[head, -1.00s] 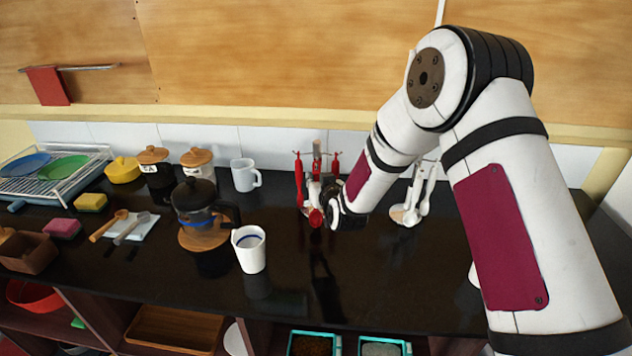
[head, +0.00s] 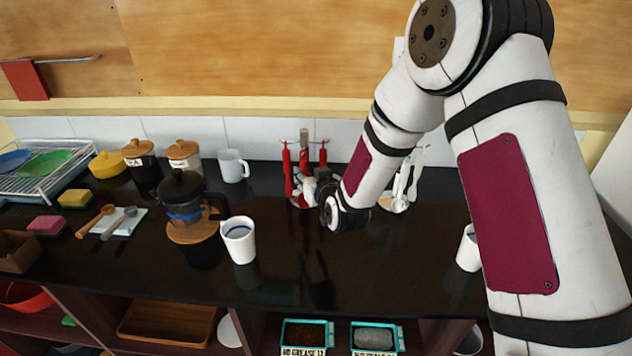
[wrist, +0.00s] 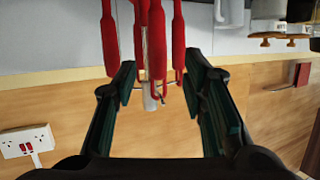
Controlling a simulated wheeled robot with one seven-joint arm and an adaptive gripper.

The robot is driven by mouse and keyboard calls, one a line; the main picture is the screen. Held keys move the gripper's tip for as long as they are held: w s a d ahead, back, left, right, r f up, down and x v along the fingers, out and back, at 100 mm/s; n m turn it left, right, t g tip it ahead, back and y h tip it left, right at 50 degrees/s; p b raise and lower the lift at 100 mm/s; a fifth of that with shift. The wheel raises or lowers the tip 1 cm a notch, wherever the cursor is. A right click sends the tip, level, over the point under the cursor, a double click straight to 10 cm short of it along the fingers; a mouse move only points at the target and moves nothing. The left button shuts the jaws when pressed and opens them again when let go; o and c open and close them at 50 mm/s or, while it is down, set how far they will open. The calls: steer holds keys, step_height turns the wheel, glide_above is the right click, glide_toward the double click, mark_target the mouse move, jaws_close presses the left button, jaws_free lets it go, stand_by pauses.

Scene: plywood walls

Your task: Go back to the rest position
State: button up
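My gripper (wrist: 165,105) is open in the wrist view, its two dark fingers wide apart with nothing held between them. The wrist picture is upside down. Red-handled utensils (wrist: 143,35) hang beyond and between the fingers; I cannot tell how far off they are. In the head view my arm reaches over the dark counter (head: 290,270), with the wrist beside the rack of red utensils (head: 287,172). My fingers are mostly hidden there by the arm.
A white cup (head: 239,242) and a coffee press (head: 182,200) on a wooden coaster stand left of my arm. A white mug (head: 233,167) is at the back. Another white cup (head: 468,250) is partly behind my arm. White utensils (head: 407,185) stand behind the forearm.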

steer(key=s+d+r+m+g+h, duration=0.1)
steer(key=s+d+r+g+h, duration=0.2)
steer(key=s+d+r, duration=1.2)
steer(key=s+d+r+m+g, duration=0.1)
steer(key=s+d+r, duration=0.1)
steer(key=s, duration=0.6)
steer(key=s+d+r+g+h, duration=0.1)
steer(key=s+d+r+g, duration=0.1)
steer(key=s, duration=0.6)
steer(key=s+d+r+m+g+h, duration=0.1)
steer(key=s+d+r, duration=0.1)
steer(key=s, duration=0.6)
steer(key=shift+s+d+m+g, duration=0.3)
steer(key=shift+s+d+g, duration=0.1)
steer(key=shift+d, duration=0.4)
steer(key=shift+o, duration=0.2)
steer(key=shift+w+r, duration=0.1)
steer(key=shift+w, duration=0.05)
